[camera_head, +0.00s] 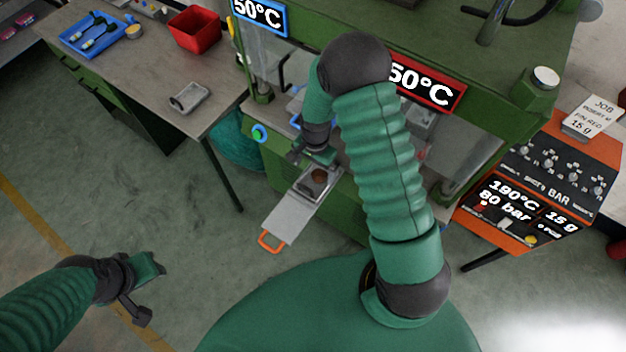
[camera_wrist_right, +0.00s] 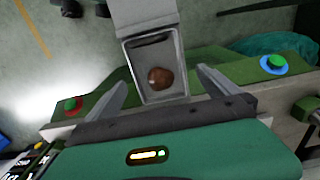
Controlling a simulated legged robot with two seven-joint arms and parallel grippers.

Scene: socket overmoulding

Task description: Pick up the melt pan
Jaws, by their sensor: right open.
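A grey rectangular pan (camera_wrist_right: 155,92) with a brown lump (camera_wrist_right: 158,78) in it shows in the right wrist view. In the head view the pan (camera_head: 314,186) sits at the machine end of a flat metal slide (camera_head: 287,217) with an orange handle. My right gripper (camera_wrist_right: 161,77) is open and empty, with one finger on each side of the pan and apart from it. In the head view the right gripper (camera_head: 314,157) is over the pan's machine end and hides part of it. My left gripper (camera_head: 146,288) hangs over the floor, far from the pan.
The green machine (camera_head: 362,205) stands just behind the pan. A workbench (camera_head: 140,75) at the left holds a small grey tray (camera_head: 189,97), a red bin (camera_head: 195,29) and a blue tray (camera_head: 96,34). An orange control panel (camera_head: 535,190) is at the right.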

